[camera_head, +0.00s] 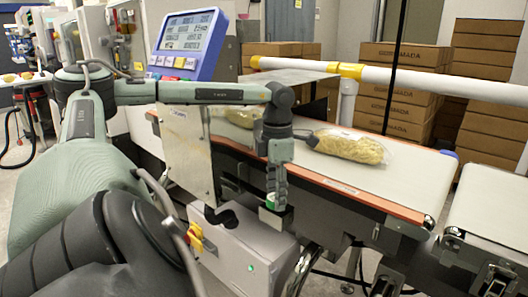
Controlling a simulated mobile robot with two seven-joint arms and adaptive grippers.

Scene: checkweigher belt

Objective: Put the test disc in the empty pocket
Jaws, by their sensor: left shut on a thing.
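My left gripper (273,203) points down in front of the near side of the checkweigher belt. It is shut on a small green and pale piece (270,201), which looks like the test disc. The fingers hide most of it. It is held just above the grey control box, near that box's right end, and I cannot tell whether it touches anything. I cannot make out the empty pocket; the gripper may cover it. My right gripper is not in view.
A bag of pasta (348,146) lies on the belt (395,182), and another bag (238,116) lies farther left. A metal plate (188,150) stands left of my gripper, below a blue display (190,45). The grey box (245,250) has a yellow-red switch. Cartons (400,100) are stacked behind.

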